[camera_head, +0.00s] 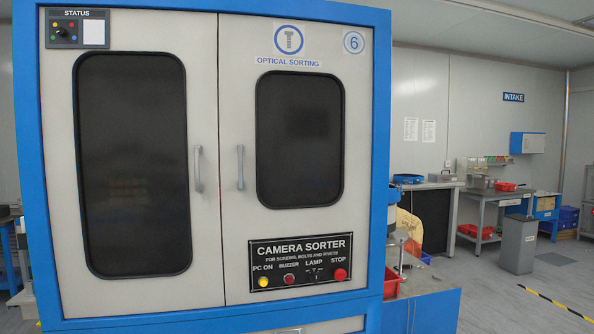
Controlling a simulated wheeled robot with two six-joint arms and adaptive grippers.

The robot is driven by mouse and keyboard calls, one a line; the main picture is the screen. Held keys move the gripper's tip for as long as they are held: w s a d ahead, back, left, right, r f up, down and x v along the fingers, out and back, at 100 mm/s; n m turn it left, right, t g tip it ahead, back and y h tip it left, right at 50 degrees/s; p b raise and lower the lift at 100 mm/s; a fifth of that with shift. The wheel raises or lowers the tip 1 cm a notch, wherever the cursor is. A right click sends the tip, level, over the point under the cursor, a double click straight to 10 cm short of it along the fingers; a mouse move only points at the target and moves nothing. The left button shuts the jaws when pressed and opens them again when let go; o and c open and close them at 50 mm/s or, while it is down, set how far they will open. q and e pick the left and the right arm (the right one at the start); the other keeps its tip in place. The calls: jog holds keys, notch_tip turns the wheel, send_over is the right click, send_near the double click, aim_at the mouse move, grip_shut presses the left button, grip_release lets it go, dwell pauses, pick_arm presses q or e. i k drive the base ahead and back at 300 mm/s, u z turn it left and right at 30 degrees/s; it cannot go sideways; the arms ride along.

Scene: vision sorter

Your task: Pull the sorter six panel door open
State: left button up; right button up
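The sorter (383,90) is a large cabinet with a blue frame and two pale grey doors, facing me at close range. The right door (232,60) bears a round 6 sign (353,41) and the words OPTICAL SORTING. It has a dark window (299,140) and a vertical grey handle (240,167) near its left edge. The left door (204,90) has a larger dark window (132,165) and its own handle (198,169) near its right edge. Both doors look shut, meeting at a thin seam. I cannot make out either gripper.
A black CAMERA SORTER panel (301,262) with buttons is on the lower right door. A status box (78,29) is at the upper left. Right of the cabinet stand a workbench (497,195) and a grey bin (519,244). The floor (500,300) at lower right is open.

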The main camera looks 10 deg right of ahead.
aim_at(296, 95)
jog(key=k, duration=0.65)
jog(key=z, duration=0.65)
jog(key=i, duration=0.7)
jog(key=z, duration=0.55)
jog(key=i, duration=0.85)
jog(key=u, duration=0.45)
